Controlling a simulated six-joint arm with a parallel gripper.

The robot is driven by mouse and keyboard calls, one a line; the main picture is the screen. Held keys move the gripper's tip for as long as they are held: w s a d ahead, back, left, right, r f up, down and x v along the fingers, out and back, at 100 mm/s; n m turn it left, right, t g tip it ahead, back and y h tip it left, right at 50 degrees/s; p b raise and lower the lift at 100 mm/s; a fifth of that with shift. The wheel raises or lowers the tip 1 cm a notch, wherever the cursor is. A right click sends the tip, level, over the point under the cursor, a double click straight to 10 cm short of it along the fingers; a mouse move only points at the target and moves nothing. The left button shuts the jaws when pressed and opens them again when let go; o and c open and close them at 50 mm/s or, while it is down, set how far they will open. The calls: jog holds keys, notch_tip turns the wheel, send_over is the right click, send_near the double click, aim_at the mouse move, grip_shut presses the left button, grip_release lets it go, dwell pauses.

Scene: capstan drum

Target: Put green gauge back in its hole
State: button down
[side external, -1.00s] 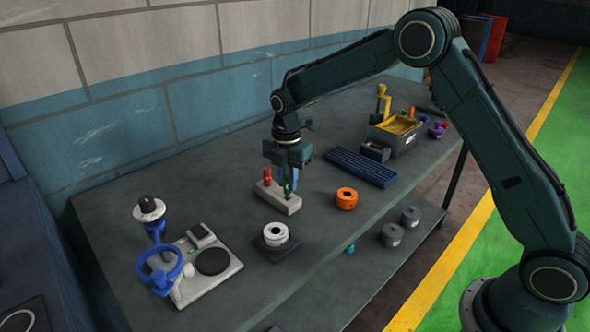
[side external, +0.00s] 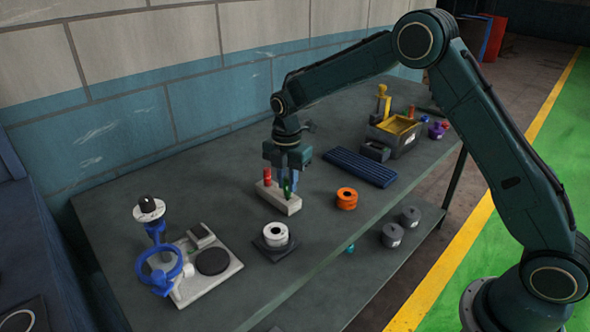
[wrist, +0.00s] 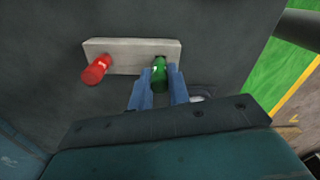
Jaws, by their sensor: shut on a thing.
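The green gauge (side external: 287,188) stands at the right end of the pale gauge block (side external: 278,202), at or in a hole there; how deep it sits I cannot tell. My gripper (side external: 288,181) is directly above the block, pointing down, its blue fingers around the green gauge. In the wrist view the green gauge (wrist: 160,75) lies between the two fingers (wrist: 160,85), its far end meeting the right part of the block (wrist: 125,50). The red gauge (side external: 267,176) stands at the block's left end, and it also shows in the wrist view (wrist: 96,69).
A white ring on a dark square base (side external: 274,238) stands in front of the block. An orange ring (side external: 347,198) is to the right, with a blue ribbed mat (side external: 360,167) behind it. A fixture plate with a blue ring (side external: 158,270) is at left.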

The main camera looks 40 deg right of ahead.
jog(key=shift+f, duration=0.5)
dwell(1.1)
dwell(0.3)
jog(key=c, duration=1.3)
grip_release()
jog(key=shift+o, duration=0.2)
notch_tip(320, 180, up, 14)
